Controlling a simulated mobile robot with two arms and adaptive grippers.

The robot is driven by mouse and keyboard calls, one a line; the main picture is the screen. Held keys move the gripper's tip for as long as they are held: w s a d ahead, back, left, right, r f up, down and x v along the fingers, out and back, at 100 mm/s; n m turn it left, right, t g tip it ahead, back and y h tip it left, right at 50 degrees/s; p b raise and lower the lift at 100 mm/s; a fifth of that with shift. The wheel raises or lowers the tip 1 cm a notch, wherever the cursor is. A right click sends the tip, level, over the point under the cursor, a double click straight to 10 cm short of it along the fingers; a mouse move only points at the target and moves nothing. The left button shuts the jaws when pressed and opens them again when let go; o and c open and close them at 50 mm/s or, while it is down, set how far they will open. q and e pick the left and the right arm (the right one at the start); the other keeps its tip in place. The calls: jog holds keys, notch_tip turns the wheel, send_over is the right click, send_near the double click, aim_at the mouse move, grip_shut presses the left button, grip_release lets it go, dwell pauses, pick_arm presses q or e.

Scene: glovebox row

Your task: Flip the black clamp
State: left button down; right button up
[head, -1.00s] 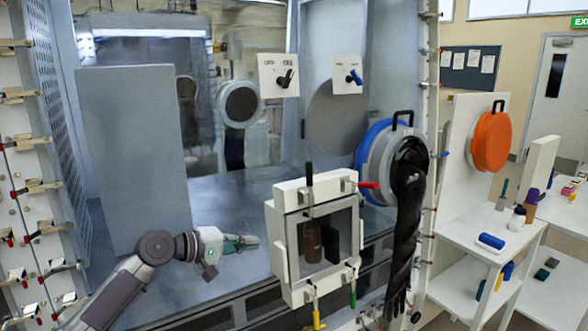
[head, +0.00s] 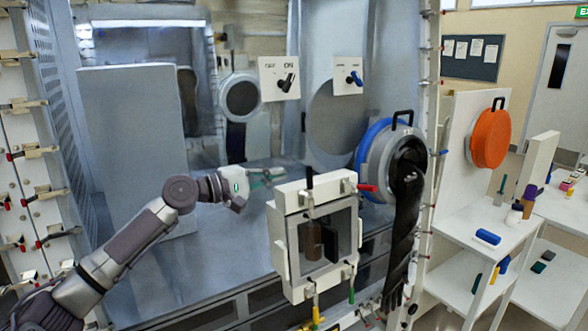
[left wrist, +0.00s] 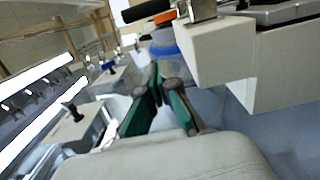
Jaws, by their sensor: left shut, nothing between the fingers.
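The black clamp (head: 309,178) stands with its handle upright on the top edge of a small white box-shaped chamber (head: 279,242). In the left wrist view, a dark handle that appears to be the black clamp (left wrist: 148,10) shows at the top, beside a metal part. My left gripper (head: 281,173) has green fingers and is to the left of the clamp, near the box's top left corner, apart from the handle. Its fingertips (left wrist: 156,70) meet in the left wrist view and hold nothing. My right gripper is not in view.
The box also carries a red-handled clamp (head: 367,188) at right, and yellow (head: 316,317) and green (head: 351,295) ones below. A blue-ringed port with a black glove (head: 404,220) is to the right. Two switch plates (head: 279,79) are above. Open space lies left of the box.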

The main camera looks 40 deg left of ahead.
aim_at(292, 190)
pick_arm(q)
jog(key=shift+r+p+x, duration=0.25)
jog(key=shift+p+x, duration=0.3)
jog(key=shift+x, duration=0.55)
jog(key=d+p, duration=0.2)
jog(key=d, duration=0.1)
jog(key=shift+s, duration=0.35)
jog(key=shift+s+d, duration=0.2)
jog(key=shift+d, duration=0.2)
jog(key=shift+w+f, duration=0.1)
jog(key=shift+w, duration=0.1)
